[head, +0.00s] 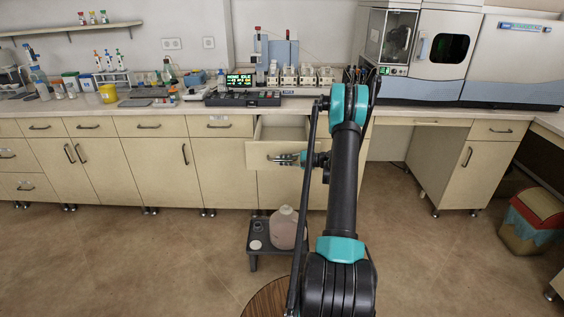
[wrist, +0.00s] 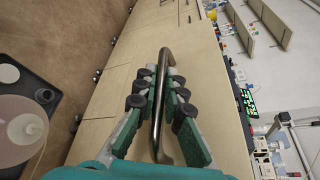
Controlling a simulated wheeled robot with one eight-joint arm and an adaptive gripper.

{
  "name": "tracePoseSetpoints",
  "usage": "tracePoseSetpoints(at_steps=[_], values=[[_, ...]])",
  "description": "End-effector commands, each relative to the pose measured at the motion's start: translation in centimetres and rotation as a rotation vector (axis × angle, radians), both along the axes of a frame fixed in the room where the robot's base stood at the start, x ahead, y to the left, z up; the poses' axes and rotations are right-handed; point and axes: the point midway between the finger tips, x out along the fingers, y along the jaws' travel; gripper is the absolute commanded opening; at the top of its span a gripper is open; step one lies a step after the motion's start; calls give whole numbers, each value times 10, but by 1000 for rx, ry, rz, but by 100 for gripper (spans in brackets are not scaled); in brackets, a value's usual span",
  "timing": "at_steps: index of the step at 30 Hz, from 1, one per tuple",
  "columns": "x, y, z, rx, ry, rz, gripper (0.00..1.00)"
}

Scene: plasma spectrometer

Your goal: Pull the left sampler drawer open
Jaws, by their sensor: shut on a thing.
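The sampler drawer stands pulled out from the cabinet below the bench; its pale wooden front (head: 260,149) and its open inside (head: 282,130) show in the head view. My gripper (head: 284,158) is at the drawer front. In the wrist view, my gripper (wrist: 163,97) is shut on the drawer's dark bar handle (wrist: 159,139), with the green-padded fingers on both sides of the bar. The handle's two ends stick out past the fingers. My arm hides the right end of the drawer in the head view.
A low dark stool (head: 255,230) with a pale jug (head: 285,229) stands on the floor below the drawer. Closed cabinets (head: 158,165) line the left. A red-lidded bin (head: 538,207) stands at far right. The floor at left is clear.

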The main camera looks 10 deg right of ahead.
Motion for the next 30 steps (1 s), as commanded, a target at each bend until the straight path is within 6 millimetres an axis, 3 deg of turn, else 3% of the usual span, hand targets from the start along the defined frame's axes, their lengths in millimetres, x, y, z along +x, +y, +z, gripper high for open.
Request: tracePoseSetpoints(at_steps=[15,16,18,30], values=[[0,-2,0,-1,0,-3,0],[0,-2,0,-1,0,-3,13],[0,-2,0,-1,0,-3,18],[-5,-9,2,0,1,-2,18]])
